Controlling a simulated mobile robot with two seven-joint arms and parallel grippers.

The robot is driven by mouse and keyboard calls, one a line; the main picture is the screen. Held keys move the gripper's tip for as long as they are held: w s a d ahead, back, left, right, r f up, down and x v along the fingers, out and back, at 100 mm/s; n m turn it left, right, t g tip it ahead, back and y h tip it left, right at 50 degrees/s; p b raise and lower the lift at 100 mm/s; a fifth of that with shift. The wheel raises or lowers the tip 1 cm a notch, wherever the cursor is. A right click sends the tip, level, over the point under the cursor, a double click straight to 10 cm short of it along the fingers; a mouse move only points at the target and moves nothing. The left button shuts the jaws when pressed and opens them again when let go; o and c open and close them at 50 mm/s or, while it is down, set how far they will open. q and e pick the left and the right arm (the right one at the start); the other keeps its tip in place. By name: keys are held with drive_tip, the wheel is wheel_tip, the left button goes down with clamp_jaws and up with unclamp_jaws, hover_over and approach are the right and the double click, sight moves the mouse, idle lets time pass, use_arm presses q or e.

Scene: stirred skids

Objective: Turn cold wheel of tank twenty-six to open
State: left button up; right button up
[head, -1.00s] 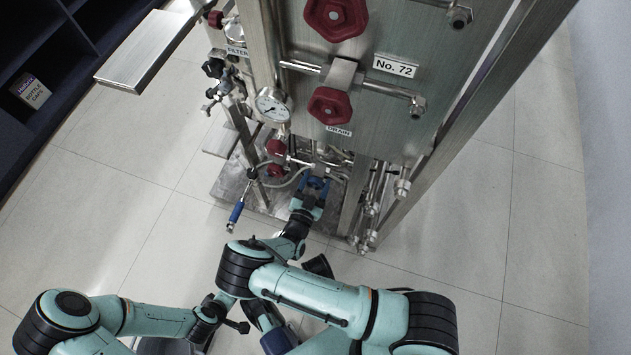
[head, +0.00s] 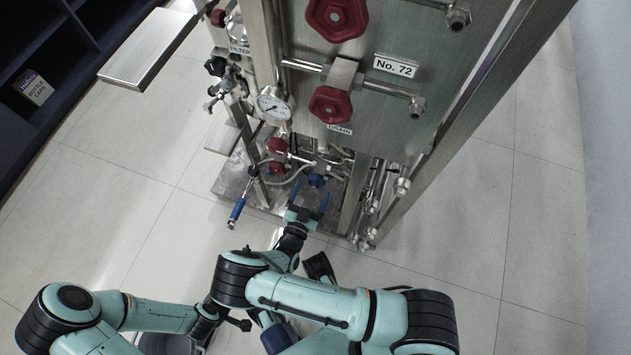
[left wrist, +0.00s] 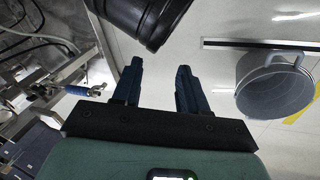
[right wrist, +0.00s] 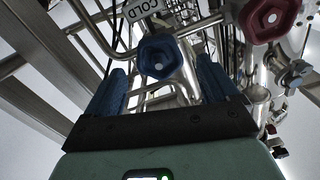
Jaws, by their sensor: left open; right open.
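A blue hexagonal handwheel (head: 317,181) sits low on the skid's pipework, below the red drain wheel. It shows larger in the right wrist view (right wrist: 160,56), close to a "COLD" label (right wrist: 143,10). My right gripper (head: 308,202) is open and empty, just short of the blue wheel. In the right wrist view my gripper's fingers (right wrist: 163,88) stand either side of the wheel's lower part with a gap; the wheel lies beyond their tips. My left gripper (left wrist: 158,75) is open and empty, away from the wheel.
Red wheels (head: 330,104) and a pressure gauge (head: 273,106) are above the blue wheel. A blue-handled hose nozzle (head: 237,211) hangs at left, and a steel post (head: 354,196) stands at right. A grey bucket (left wrist: 275,84) shows in the left wrist view.

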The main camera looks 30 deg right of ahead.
use_arm(q)
drive_tip(key=shift+s+d+r+g+p, duration=0.3)
drive_tip(key=shift+s+d+r, duration=0.1)
drive_tip(key=shift+s, duration=0.25)
use_arm(e)
drive_tip(key=v, duration=0.8)
drive_tip(key=shift+s+a, duration=0.3)
use_arm(q)
drive_tip(key=shift+a, duration=0.15)
